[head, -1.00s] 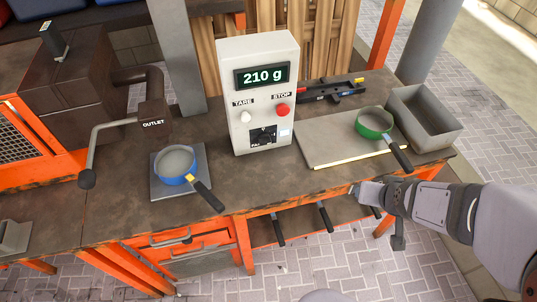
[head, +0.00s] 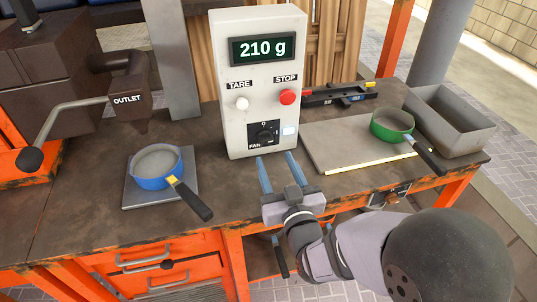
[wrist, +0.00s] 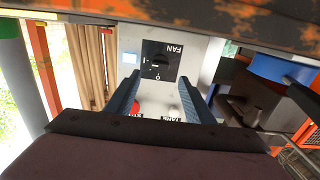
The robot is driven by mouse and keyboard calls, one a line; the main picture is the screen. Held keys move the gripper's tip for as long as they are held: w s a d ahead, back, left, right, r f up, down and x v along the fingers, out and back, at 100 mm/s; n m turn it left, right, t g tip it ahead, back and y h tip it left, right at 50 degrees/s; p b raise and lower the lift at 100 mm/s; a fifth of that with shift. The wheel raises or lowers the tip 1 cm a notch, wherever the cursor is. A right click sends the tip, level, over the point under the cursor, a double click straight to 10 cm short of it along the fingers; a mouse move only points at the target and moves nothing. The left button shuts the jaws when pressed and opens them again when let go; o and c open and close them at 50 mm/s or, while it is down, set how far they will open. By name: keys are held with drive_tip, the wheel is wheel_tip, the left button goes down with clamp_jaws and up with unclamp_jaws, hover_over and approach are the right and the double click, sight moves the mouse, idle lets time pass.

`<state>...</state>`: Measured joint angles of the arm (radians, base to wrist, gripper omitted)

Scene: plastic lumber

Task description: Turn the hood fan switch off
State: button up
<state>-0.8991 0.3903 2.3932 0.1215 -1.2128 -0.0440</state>
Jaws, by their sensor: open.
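The fan switch (head: 264,134) is a black rotary knob on a black plate marked FAN, low on the front of a grey-white control box (head: 230,100). A pale bluish square (head: 289,131) sits beside it. My gripper (head: 277,157) is open and empty, its two blue fingers pointing at the box just below and in front of the switch. In the upside-down wrist view the switch (wrist: 160,60) shows between the fingertips, with O and I marks beside it. I cannot tell for sure which mark the knob points to. The fingers appear apart from the knob.
A red STOP button (head: 288,97) and a white TARE button (head: 242,103) sit above the switch, under a 210 g display. A blue pan (head: 154,180) stands left and a green pan (head: 390,121) right, both with handles toward the bench front. Bench space before the box is clear.

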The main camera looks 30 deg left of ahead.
sight(267, 141)
drive_tip(key=shift+w+a+r, duration=0.1)
drive_tip(key=shift+w+a, duration=0.35)
drive_tip(key=shift+p+x, duration=0.75)
drive_tip(key=shift+x, duration=2.3)
drive_tip(key=c, duration=1)
